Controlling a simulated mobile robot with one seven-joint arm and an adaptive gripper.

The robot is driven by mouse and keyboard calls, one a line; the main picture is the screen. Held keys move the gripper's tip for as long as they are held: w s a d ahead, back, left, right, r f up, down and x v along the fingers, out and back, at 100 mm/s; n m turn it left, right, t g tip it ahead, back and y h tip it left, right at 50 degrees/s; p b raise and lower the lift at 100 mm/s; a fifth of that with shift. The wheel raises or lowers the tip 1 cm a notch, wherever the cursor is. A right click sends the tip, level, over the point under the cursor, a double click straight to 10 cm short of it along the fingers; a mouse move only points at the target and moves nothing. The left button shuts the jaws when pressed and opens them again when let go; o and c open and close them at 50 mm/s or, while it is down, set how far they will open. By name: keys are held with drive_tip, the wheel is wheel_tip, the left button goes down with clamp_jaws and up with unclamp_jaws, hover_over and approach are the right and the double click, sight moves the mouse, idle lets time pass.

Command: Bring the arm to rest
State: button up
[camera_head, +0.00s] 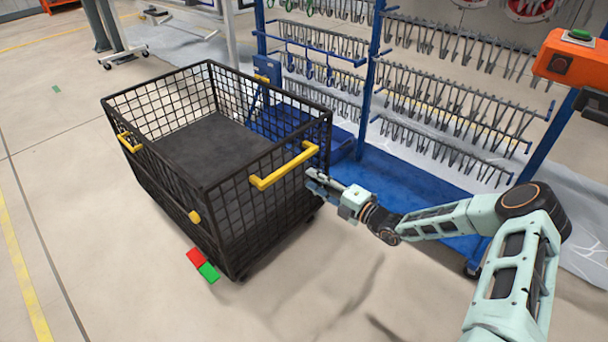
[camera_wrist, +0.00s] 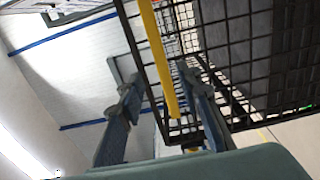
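My gripper (camera_head: 316,183) is at the right side of the black wire-mesh cart, just below the right end of its yellow handle (camera_head: 284,166). In the wrist view my gripper's two fingers (camera_wrist: 155,72) stand apart with nothing held. The yellow handle (camera_wrist: 158,55) shows between and beyond them, next to the cart's mesh (camera_wrist: 240,50). I cannot tell whether a fingertip touches the cart. My arm reaches in from the lower right, bent at the elbow.
The black cart (camera_head: 225,225) looks empty, with a dark floor. Blue racks (camera_head: 372,75) with rows of grey hooks stand behind it. An orange box with a green button (camera_head: 570,57) is at the upper right. Red (camera_head: 196,258) and green (camera_head: 209,272) floor markers lie by the cart. Open floor lies in front.

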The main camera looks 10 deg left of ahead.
drive_tip(key=shift+s+d, duration=0.25)
drive_tip(key=shift+d, duration=0.1)
